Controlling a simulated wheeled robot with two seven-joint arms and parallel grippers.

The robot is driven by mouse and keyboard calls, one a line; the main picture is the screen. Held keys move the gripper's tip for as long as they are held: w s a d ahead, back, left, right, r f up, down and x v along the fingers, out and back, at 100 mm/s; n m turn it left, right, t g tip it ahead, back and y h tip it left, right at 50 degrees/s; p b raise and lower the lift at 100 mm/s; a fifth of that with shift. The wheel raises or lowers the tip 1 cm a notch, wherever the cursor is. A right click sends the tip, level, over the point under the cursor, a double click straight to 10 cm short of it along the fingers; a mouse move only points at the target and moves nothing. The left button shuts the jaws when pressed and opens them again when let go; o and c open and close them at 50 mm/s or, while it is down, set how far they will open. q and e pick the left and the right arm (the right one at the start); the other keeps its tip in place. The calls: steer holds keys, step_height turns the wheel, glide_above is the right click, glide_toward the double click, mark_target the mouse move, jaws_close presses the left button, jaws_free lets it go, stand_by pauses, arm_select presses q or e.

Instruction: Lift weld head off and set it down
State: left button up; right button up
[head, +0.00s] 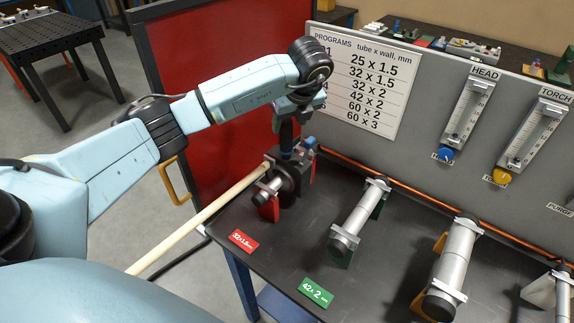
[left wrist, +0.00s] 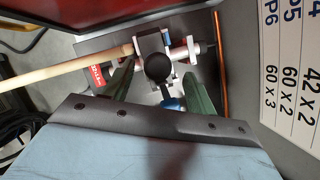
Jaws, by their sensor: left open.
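The weld head (head: 303,168) is a dark block with a blue part, at the far left station of the bench, around or against a tube there; which one I cannot tell. In the left wrist view the weld head (left wrist: 150,44) shows as a grey block with a round black knob. My left gripper (head: 286,152) is directly above it, pointing down. In the left wrist view its green fingers (left wrist: 160,68) are apart, one on each side of the knob; whether they touch it I cannot tell. My arm and gripper partly hide the head. My right gripper is not in view.
A long cream rod (head: 200,217) runs from the station past the bench's left edge. A red label (head: 243,240) and green label (head: 317,292) lie in front. Tubes on green (head: 360,215) and yellow (head: 452,265) supports stand to the right. A grey panel (head: 420,110) rises behind.

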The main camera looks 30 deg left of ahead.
mark_target(286, 131)
arm_select(q)
steer(key=x, duration=0.1)
steer(key=p+x, duration=0.1)
steer(key=x, duration=0.2)
steer(key=shift+s+a+f+p, duration=0.15)
steer(key=shift+s+f+p, duration=0.1)
steer(key=shift+p, duration=0.1)
steer(key=shift+w+f, duration=0.15)
steer(key=shift+f, duration=0.15)
steer(key=shift+c, duration=0.5)
jaws_close()
steer(key=shift+w+r, duration=0.1)
steer(key=shift+r, duration=0.15)
